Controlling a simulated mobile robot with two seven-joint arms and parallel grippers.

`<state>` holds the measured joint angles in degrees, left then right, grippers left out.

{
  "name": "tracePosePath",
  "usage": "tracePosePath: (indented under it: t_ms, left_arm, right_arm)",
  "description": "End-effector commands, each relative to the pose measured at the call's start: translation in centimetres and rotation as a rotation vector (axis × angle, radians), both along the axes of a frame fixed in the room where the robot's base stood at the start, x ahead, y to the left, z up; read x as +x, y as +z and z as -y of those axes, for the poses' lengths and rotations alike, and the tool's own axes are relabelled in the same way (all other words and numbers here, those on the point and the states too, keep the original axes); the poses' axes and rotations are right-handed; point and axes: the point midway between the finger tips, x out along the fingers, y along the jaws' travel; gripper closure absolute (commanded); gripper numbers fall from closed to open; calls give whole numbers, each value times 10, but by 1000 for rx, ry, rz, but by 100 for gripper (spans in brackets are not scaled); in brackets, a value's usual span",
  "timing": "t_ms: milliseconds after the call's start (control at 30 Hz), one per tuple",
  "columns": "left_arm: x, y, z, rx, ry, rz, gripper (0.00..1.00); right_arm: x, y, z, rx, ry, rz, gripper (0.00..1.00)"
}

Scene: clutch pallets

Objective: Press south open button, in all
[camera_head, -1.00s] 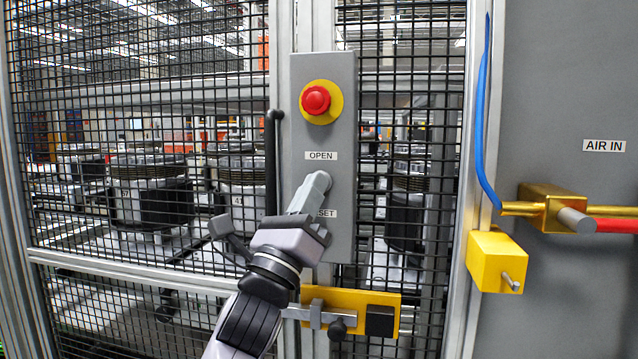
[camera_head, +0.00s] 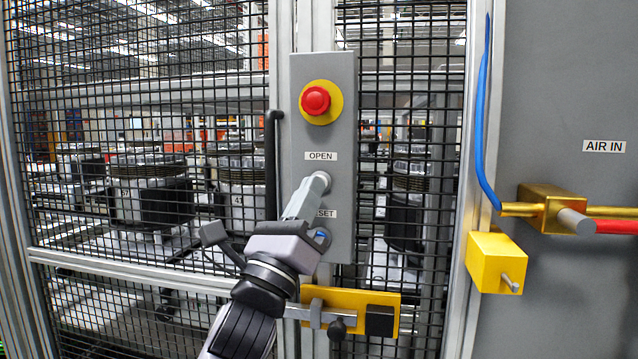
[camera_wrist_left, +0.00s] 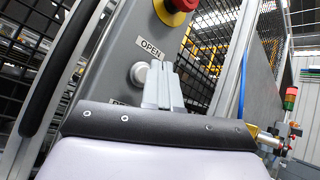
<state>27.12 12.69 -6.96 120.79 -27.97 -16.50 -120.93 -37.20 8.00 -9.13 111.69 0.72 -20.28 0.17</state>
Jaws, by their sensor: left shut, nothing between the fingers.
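The grey button panel (camera_head: 341,113) is upright on the fence post, with a red stop button on a yellow ring (camera_head: 316,100) at its top. Below the OPEN label (camera_head: 321,156) is the open button; in the left wrist view it is a pale round button (camera_wrist_left: 139,73) beside my fingertips. My left gripper (camera_head: 319,184) is shut and empty, its fingertips at this button in the head view and largely covering it. I cannot tell whether they touch. A blue button (camera_head: 321,236) shows below the partly covered RESET label (camera_head: 327,213). My right gripper is not in view.
Black mesh fence surrounds the panel. A dark vertical door handle (camera_head: 271,165) stands left of it. A yellow latch plate (camera_head: 352,300) sits below. At right are a yellow block (camera_head: 494,262) and a brass valve (camera_head: 546,208) with a blue hose (camera_head: 481,120).

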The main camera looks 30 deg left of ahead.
Motion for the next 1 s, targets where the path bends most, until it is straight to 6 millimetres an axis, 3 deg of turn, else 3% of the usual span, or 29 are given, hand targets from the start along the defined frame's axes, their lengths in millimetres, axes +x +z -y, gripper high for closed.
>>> tracePosePath:
  t_ms: [500, 1000]
  left_arm:
    - [-44, 0, 12, 1, -1, -1, 100]
    - [-47, 0, 12, 1, -1, 0, 100]
  right_arm:
    - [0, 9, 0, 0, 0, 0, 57]
    - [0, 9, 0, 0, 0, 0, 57]
